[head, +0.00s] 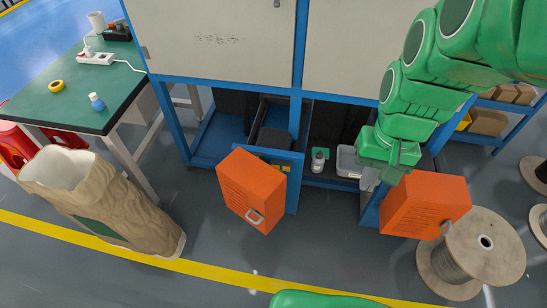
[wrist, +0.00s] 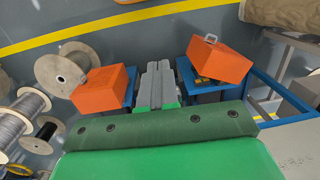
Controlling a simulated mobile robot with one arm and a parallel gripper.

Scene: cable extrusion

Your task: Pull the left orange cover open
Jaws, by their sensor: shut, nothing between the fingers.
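The left orange cover (head: 250,192) is a box-like, louvred cover with a silver handle (head: 255,217) low on its front. It sits at the front of the blue frame, turned at an angle, with dark and yellow parts showing behind its upper edge. In the wrist view this cover (wrist: 218,62) is at the upper right, handle (wrist: 210,38) up. My gripper (head: 368,181) is well to the right of it in the head view, close to the right orange cover (head: 425,205). In the wrist view my grey gripper fingers (wrist: 155,72) are together and empty, between the covers.
A cable spool (head: 472,252) stands right of the right cover. A beige sack-like container (head: 100,200) and a green-topped table (head: 75,85) are at the left. A bottle (head: 318,160) and white bin (head: 348,160) are inside the frame. The floor before the left cover is clear.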

